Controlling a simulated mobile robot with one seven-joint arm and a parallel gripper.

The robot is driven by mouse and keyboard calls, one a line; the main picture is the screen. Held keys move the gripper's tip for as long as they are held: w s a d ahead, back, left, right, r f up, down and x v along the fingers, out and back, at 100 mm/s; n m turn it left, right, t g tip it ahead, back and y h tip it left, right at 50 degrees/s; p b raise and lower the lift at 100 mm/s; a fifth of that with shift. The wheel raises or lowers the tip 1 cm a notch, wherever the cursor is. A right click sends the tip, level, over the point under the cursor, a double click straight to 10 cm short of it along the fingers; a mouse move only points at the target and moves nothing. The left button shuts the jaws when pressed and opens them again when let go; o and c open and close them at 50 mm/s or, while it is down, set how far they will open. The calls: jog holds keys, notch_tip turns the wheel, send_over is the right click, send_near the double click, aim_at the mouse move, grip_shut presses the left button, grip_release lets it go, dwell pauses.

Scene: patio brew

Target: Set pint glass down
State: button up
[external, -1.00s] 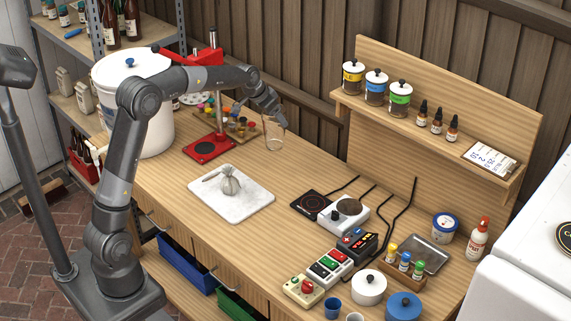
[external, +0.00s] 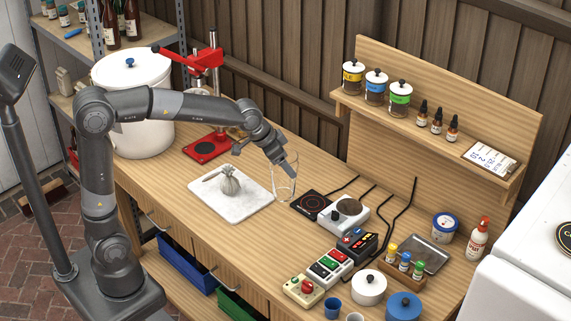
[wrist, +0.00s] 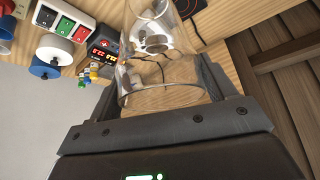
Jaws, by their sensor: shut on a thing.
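The clear pint glass (external: 284,180) is upright in the external view, between the white cutting board and the black hot plate. My gripper (external: 283,165) is shut on the glass near its upper part.
A white board (external: 245,208) with a grey tied bag (external: 230,184) lies left of the glass. A red bench capper (external: 206,148) stands behind left. Bare worktop lies in front of the glass.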

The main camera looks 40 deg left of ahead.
jog(key=s+d+f+m+h, duration=0.1)
jog(key=s+d, duration=0.3)
jog(key=s, duration=0.6)
jog(key=s+d+f+m, duration=0.1)
jog(key=s+d, duration=0.3)
jog(key=s, duration=0.7)
jog(key=w+a+f, duration=0.6)
jog(key=w+f, duration=0.4)
jog(key=f, duration=0.1)
jog(key=shift+a+f+g, duration=0.2)
jog(key=shift+g, duration=0.1)
jog(key=shift+f, duration=0.1)
jog(key=o, duration=1.6)
jog(key=shift+f, duration=0.1)
